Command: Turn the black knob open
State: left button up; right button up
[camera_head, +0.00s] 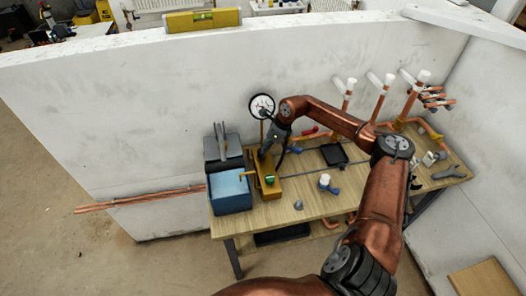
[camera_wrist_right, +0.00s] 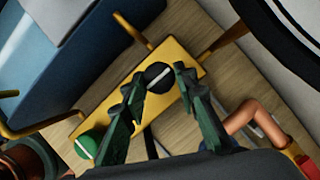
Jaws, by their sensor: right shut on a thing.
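The black knob (camera_wrist_right: 160,77) sits on a yellow manifold block in the right wrist view, with a pale line across its top. My right gripper (camera_wrist_right: 156,82) has its two dark fingers on either side of the knob and is shut on it. In the head view my right gripper (camera_head: 268,150) reaches down to the yellow block (camera_head: 268,182) and hides the knob. A green knob (camera_wrist_right: 88,145) with a pale line is at the block's other end. The green knob also shows in the head view (camera_head: 269,181). My left gripper is not in view.
A blue water-filled tank (camera_head: 230,192) stands just left of the block. A round gauge (camera_head: 262,106) rises behind it. Copper pipes (camera_head: 380,103) with white ends stand at the right. A white-topped valve (camera_head: 325,182) and a black tray (camera_head: 334,155) are on the wooden bench (camera_head: 310,205).

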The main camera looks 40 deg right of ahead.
jog(key=shift+n, duration=0.3)
jog(key=o, duration=1.1)
jog(key=shift+o, duration=0.2)
jog(key=v, duration=1.2)
jog(key=shift+w, duration=0.1)
